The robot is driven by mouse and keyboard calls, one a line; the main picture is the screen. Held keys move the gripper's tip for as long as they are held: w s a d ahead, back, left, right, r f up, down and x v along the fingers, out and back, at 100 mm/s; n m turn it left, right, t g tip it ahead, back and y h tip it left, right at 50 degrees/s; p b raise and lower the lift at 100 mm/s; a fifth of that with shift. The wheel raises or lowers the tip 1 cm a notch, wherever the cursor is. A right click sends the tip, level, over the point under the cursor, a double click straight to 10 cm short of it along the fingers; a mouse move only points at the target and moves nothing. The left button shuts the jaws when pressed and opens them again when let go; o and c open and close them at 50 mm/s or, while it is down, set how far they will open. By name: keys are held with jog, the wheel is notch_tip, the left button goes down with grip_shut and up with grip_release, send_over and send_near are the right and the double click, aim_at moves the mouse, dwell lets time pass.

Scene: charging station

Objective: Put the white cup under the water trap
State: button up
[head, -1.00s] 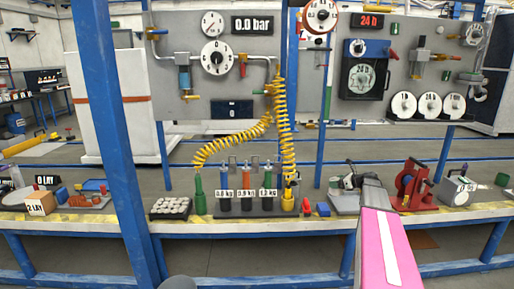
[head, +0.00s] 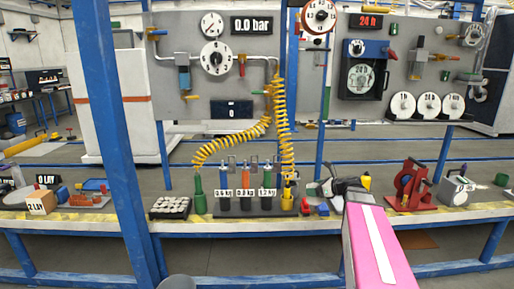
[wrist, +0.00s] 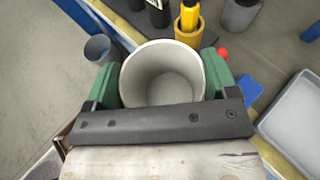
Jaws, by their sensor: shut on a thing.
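The white cup (wrist: 163,58) is between the green fingers of my gripper (wrist: 163,75) in the wrist view. The gripper is shut on it, and I look into its open, empty-looking top. In the head view my gripper (head: 327,187) is above the bench, right of the bottle rack. Two filter-like units with bowls hang on the panels: a blue and grey one (head: 183,74) at left and a grey and yellow one (head: 418,65) at right. I cannot tell which is the water trap.
The bottle rack (head: 250,208) and yellow coiled hoses (head: 280,120) stand close left of my gripper. A red hand-wheel device (head: 412,188) is to the right. A grey tray (wrist: 298,125) lies beside the cup. A blue post (head: 112,140) rises at front left.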

jog(key=s+a+r, duration=0.2)
jog(key=s+a, duration=0.5)
jog(key=s, duration=0.2)
jog(key=shift+r, duration=0.25)
jog(key=shift+s, duration=0.1)
